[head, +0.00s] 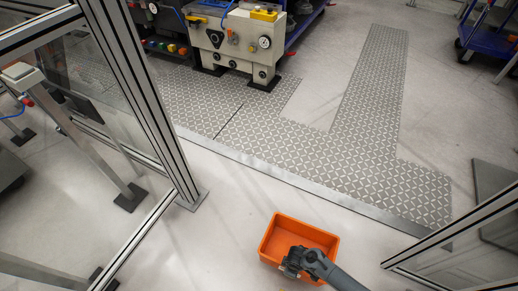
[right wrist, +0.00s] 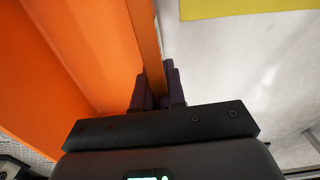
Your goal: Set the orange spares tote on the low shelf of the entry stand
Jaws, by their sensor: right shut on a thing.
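The orange spares tote (head: 279,229) is an open, empty-looking box in the lower middle of the head view. My right gripper (head: 290,268) reaches over its near side in that view. In the right wrist view the two dark fingers of my right gripper (right wrist: 157,90) are shut on the tote's wall, one on each side of it. The tote's inside (right wrist: 80,50) fills the left of that view. My left gripper is in neither view. I cannot make out the entry stand's low shelf for certain.
A metal-framed clear panel (head: 165,130) stands at the left, another (head: 460,250) at the lower right. A patterned floor plate (head: 290,140) with a metal edge lies beyond the tote. A beige machine (head: 240,40) stands at the back. Pale floor is clear left of the tote.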

